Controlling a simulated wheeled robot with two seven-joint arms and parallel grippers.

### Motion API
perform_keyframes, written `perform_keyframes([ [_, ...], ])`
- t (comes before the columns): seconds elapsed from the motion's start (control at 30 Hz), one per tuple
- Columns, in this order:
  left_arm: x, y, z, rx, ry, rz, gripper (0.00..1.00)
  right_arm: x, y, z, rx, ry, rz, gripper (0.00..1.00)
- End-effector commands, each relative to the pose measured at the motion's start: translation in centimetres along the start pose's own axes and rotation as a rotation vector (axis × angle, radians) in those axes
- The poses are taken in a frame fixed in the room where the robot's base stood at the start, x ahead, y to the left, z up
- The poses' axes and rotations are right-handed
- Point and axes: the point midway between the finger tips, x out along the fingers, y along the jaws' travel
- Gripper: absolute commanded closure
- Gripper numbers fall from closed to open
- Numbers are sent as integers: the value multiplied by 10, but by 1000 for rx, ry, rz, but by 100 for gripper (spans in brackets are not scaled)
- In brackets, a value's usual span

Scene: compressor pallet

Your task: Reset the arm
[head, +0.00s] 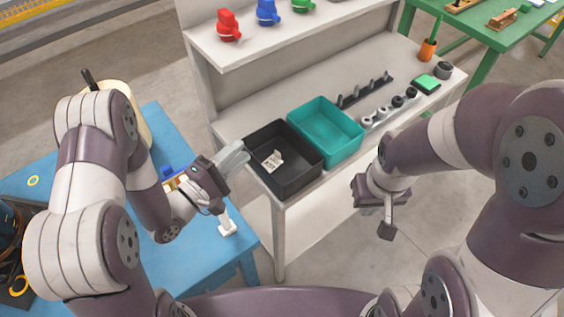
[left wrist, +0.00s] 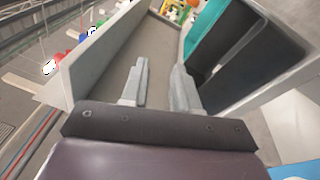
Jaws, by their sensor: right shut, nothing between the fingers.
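My left gripper (head: 236,157) is in the middle left of the head view, beside the near left corner of the black bin. Its two pale fingers stand apart in the left wrist view (left wrist: 160,88), with nothing seen between them. My right gripper (head: 388,228) hangs at the right of the teal bin, away from the bench, pointing down. It is shut and empty. Both arms are bent, with the elbows high at the sides.
The pale bench (head: 280,86) holds a black bin (head: 312,178) with small light parts (head: 272,160) inside and a teal bin (head: 343,153). Red (head: 228,26) and blue (head: 267,12) items stand on its shelf. A blue table (head: 168,124) is at left. Grey floor lies open at right.

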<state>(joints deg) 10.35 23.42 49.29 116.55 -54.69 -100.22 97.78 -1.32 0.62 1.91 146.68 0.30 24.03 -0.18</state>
Motion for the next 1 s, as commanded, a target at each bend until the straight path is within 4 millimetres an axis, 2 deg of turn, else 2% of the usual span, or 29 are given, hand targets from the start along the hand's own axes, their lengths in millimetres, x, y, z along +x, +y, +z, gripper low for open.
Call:
perform_keyframes([
  [0.1, -26, 0, -2, 0, 7, 2, 70, 4, 0, 0, 0, 0, 0, 100],
  [0.23, -40, 0, -1, 1, 2, 1, 70, 4, 0, 0, 0, 0, 0, 100],
  [0.77, -43, 0, -1, 11, 2, -7, 70, 4, 0, 0, 0, 0, 0, 100],
  [0.87, -35, -2, -11, 160, 40, -118, 70, -2, 0, 0, 0, 0, 0, 100],
  [0.97, -28, -6, -41, 502, 126, -410, 70, -13, 0, -2, 0, 0, 0, 100],
  [1.0, -31, -4, -55, 652, 157, -567, 70, -18, 0, -2, 0, 0, 0, 100],
])
